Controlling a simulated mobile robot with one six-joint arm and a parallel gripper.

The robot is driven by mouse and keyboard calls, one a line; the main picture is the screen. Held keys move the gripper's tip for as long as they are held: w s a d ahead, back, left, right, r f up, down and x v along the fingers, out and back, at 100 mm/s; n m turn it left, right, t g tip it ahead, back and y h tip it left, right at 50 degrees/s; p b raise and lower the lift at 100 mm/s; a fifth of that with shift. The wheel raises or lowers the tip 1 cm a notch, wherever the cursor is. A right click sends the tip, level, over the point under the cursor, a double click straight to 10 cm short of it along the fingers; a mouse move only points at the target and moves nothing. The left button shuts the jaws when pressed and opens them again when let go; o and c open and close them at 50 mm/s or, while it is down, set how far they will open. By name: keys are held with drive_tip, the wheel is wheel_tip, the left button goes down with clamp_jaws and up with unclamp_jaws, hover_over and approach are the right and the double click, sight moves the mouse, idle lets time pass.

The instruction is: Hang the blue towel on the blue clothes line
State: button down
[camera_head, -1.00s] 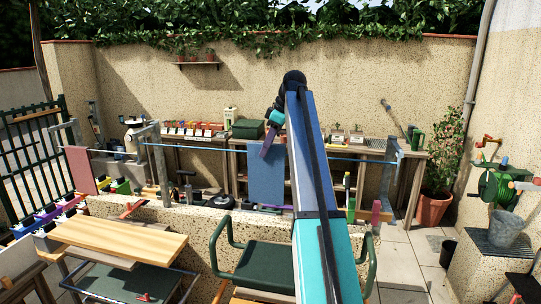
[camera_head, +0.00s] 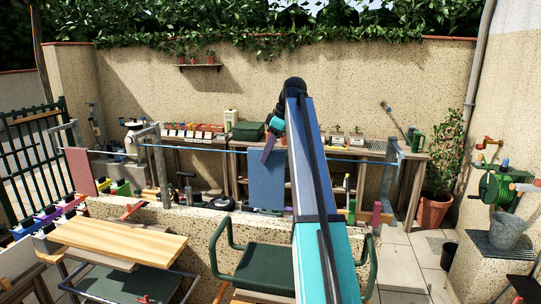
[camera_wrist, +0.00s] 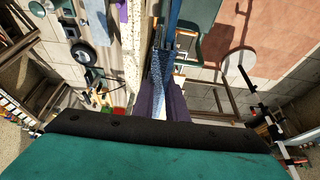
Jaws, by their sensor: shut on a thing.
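The blue towel (camera_head: 266,184) hangs down in the middle of the head view. My gripper (camera_head: 267,153) is at its upper edge, with its purple fingers shut on it. In the wrist view the towel (camera_wrist: 161,68) shows between the purple fingers of my gripper (camera_wrist: 164,90). The blue clothes line (camera_head: 345,160) runs roughly level from a grey post on the left to one on the right. The line passes out of sight behind the towel. I cannot tell whether the towel is over the line or only in front of it.
A pinkish-red towel (camera_head: 81,172) hangs from a pale line at the left. A low speckled wall (camera_head: 205,222) and a green chair (camera_head: 262,268) stand in front. A workbench with pots and a green box (camera_head: 248,131) is behind. The line right of my arm is bare.

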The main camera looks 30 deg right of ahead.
drive_tip(key=shift+f, duration=0.6)
idle(0.3)
drive_tip(key=c, duration=1.7)
unclamp_jaws()
drive_tip(key=shift+s+d+r+b, duration=0.15)
drive_tip(key=shift+d+r+b, duration=0.05)
drive_tip(key=shift+r+b, duration=0.45)
drive_tip(key=v, duration=0.4)
drive_tip(key=shift+r, duration=0.35)
drive_tip(key=shift+p+v, duration=0.7)
drive_tip(key=shift+v, duration=0.05)
drive_tip(key=shift+s+f, duration=0.1)
drive_tip(key=shift+f, duration=0.05)
